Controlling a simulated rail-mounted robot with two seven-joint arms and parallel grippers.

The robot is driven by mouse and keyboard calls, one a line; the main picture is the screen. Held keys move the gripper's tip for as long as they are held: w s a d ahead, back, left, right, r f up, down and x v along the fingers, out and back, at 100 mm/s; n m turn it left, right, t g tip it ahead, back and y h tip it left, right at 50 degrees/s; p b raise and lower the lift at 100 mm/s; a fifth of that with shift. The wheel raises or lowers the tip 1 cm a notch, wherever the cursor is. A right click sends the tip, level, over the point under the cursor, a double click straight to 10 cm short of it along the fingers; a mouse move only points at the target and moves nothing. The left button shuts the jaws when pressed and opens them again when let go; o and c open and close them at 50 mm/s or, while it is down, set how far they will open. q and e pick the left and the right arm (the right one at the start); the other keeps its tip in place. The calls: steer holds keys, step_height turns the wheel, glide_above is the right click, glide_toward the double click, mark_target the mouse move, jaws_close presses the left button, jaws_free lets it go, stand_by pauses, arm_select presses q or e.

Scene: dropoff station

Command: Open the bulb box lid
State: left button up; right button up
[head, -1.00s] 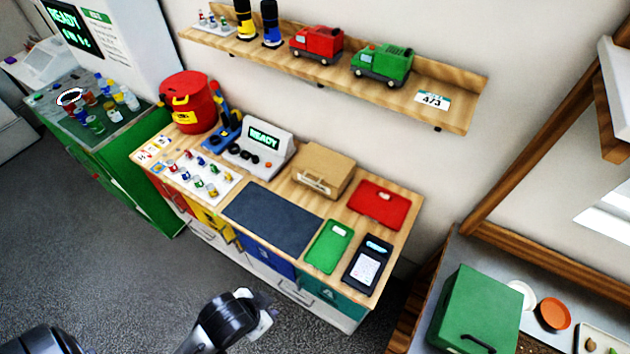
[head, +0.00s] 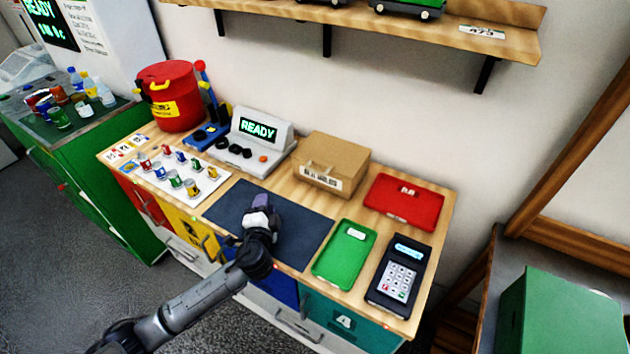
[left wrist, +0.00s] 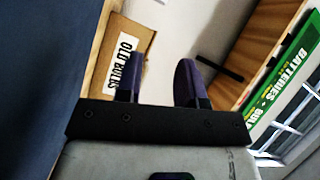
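The bulb box (head: 325,172) is a brown cardboard box with a white label, standing at the back of the wooden worktop. Its lid (head: 333,153) looks shut. In the left wrist view the box (left wrist: 109,66) shows at the left, its label reading "OLD BULBS", partly hidden by a finger. My left gripper (head: 262,203) is over the dark mat, in front and to the left of the box, and apart from it. In the left wrist view the two purple fingers (left wrist: 160,78) stand apart with nothing between them. My right gripper is not in view.
The dark mat (head: 300,248) is clear around my arm. A grey READY device (head: 262,150) stands left of the box and a red tray (head: 404,202) right of it. A green tray (head: 342,262) and a keypad device (head: 400,275) lie in front. A shelf (head: 400,40) hangs above.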

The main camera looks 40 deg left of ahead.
mark_target(316, 172)
arm_select(q)
steer(key=m+t+h, duration=0.1)
steer(key=w+d+m+t+h, duration=0.1)
steer(key=m, duration=0.1)
steer(key=w+m+t, duration=0.1)
steer(key=m, duration=0.1)
steer(key=shift+w+d+f+t+h, duration=0.15)
steer(key=shift+d+t+h, duration=0.1)
steer(key=shift+t+h, duration=0.15)
steer(key=d+m+t+h, duration=0.1)
steer(key=d+m+h, duration=0.1)
steer(key=w+d+m+h, duration=0.1)
steer(key=d+m+h, duration=0.1)
steer(key=shift+w+d+r+t+h, duration=0.15)
steer(key=shift+w+r+t+h, duration=0.05)
steer(key=shift+t+h, duration=0.2)
steer(key=x, duration=1.3)
steer(key=shift+w+d, duration=0.1)
steer(key=shift+w, duration=0.25)
jaws_close()
